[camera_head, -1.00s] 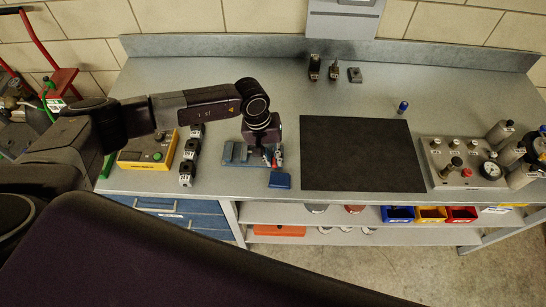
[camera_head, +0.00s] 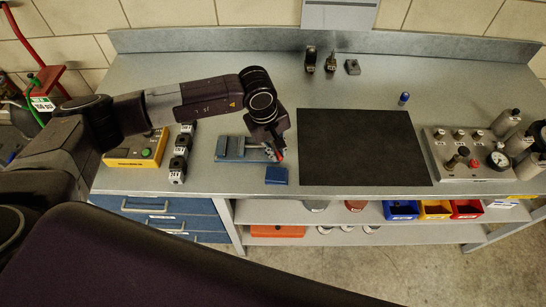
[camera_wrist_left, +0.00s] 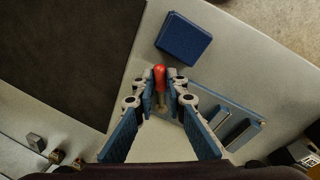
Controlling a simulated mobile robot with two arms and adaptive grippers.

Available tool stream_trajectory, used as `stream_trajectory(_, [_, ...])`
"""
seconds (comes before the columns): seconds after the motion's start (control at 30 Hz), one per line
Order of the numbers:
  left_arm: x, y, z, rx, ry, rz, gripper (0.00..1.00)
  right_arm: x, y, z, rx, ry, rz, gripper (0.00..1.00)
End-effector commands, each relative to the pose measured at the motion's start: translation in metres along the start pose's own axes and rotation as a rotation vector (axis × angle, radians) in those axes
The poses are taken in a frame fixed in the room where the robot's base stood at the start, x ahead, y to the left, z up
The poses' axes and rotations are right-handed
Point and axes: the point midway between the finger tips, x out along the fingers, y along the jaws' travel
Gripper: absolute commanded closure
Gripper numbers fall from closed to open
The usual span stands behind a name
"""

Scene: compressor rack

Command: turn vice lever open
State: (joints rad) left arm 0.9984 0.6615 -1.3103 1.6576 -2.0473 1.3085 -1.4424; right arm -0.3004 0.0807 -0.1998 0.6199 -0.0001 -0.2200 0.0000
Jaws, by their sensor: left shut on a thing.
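The blue-grey vice (camera_head: 231,148) sits on the bench left of the black mat, and it also shows in the left wrist view (camera_wrist_left: 238,117). Its lever has a red tip (camera_head: 280,155), which stands between my fingertips in the left wrist view (camera_wrist_left: 159,76). My left gripper (camera_head: 275,155) is shut on the lever at the right end of the vice; in the left wrist view its fingertips (camera_wrist_left: 161,88) close around the lever just below the red tip. In the head view the gripper hides part of the lever. My right gripper is not in view.
A blue block (camera_head: 276,176) lies near the bench's front edge, close to the gripper. The black mat (camera_head: 362,148) is clear. A yellow box (camera_head: 135,150) and black blocks (camera_head: 180,155) stand to the left. A gauge panel (camera_head: 465,160) is at the right.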

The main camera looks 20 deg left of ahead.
Motion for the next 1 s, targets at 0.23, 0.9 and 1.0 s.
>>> stream_trajectory(0.23, [0.008, 0.012, -0.001, -0.227, 0.049, 0.005, 1.00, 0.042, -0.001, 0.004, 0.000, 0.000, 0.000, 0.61])
stream_trajectory(0.9, [0.011, 0.040, -0.014, -0.834, 0.167, 0.005, 1.00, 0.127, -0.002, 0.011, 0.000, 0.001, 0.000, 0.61])
stream_trajectory(1.0, [0.011, 0.042, -0.017, -0.907, 0.181, 0.004, 1.00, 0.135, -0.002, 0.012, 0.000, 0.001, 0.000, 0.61])
